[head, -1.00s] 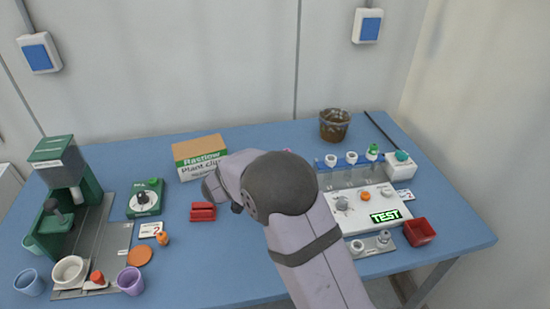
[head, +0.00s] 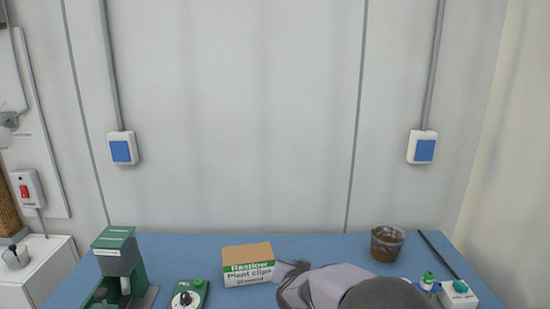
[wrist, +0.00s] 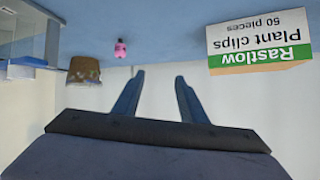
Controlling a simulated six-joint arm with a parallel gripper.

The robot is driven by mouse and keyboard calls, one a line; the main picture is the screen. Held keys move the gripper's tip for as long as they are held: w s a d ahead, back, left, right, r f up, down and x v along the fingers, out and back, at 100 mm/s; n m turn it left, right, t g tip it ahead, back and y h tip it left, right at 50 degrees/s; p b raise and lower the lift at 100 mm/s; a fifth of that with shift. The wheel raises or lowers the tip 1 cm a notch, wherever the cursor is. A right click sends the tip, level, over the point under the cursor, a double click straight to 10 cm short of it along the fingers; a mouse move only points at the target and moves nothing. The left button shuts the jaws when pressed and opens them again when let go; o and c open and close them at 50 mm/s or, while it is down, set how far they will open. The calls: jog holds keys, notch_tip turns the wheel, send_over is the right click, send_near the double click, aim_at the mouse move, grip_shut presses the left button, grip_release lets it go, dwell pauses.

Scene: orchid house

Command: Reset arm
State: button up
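My gripper (wrist: 159,78) shows in the wrist view with its two dark fingers apart and nothing between them. In the head view my arm (head: 340,285) lies low at the bottom edge, its far end just right of the Rastlow plant clips box (head: 248,268); the fingers are not clear there. The box also shows at the upper right of the wrist view (wrist: 258,42), upside down and apart from the fingers.
A brown pot (head: 387,244) stands at the back right; a green machine (head: 119,262) and a green dial box (head: 188,295) stand at left. A white unit with a teal knob (head: 458,294) is at right. A small pink bottle (wrist: 120,48) shows in the wrist view. Most of the table is out of the head view.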

jog(key=s+d+n+g+p, duration=0.1)
jog(key=s+g, duration=0.3)
jog(key=s, duration=0.8)
jog(key=s+d+n+g+y+p, duration=0.1)
jog(key=s+d+n+g+p, duration=0.1)
jog(key=s, duration=0.9)
jog(key=s+d+f+n+g+y+p, duration=0.1)
jog(key=s+d+g+p, duration=0.2)
jog(key=s, duration=0.9)
jog(key=g, duration=0.2)
jog(key=shift+s+d+g+p, duration=0.25)
jog(key=shift+s+g+p, duration=0.05)
jog(key=shift+g, duration=0.1)
